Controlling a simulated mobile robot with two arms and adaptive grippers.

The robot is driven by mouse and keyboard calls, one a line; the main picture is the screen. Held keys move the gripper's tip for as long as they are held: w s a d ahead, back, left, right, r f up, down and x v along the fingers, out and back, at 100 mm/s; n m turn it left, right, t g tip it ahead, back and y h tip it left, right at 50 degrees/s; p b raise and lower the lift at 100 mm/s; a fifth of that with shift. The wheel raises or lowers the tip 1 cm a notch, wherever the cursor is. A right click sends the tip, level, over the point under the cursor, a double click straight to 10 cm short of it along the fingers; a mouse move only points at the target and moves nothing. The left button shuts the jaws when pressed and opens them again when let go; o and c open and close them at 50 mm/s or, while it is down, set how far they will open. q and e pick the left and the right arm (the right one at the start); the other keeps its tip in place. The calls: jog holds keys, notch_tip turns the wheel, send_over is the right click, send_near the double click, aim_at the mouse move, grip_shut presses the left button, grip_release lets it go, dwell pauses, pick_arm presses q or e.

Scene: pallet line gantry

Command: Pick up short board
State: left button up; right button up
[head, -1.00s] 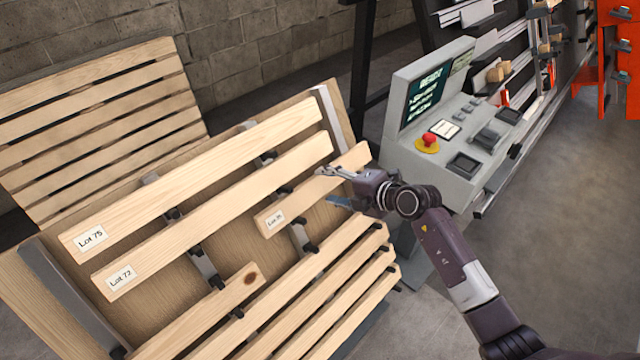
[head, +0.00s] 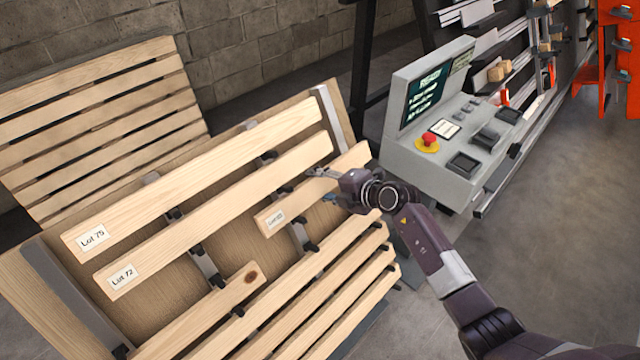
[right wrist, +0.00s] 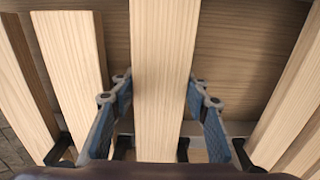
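The short board (head: 272,215) is a pale wooden slat with a small white label at its lower left end. It lies on the slanted rack below the longer Lot 72 board. My right gripper (head: 322,185) is at its middle, and the gripper and wrist hide part of it. In the right wrist view the short board (right wrist: 163,70) runs between the two blue-padded fingers. One finger is on each side, close to its edges, and I cannot tell whether they touch it. The right gripper (right wrist: 160,100) is open around the board. My left gripper is not in view.
The Lot 75 board (head: 200,180) and Lot 72 board (head: 220,215) lie above on the rack. A knotted short board (head: 205,315) and several slats lie below. A grey control console (head: 430,150) with a red button stands right of the rack. Open floor lies further right.

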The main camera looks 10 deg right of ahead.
jog(key=shift+c, duration=1.1)
jog(key=shift+r, duration=0.1)
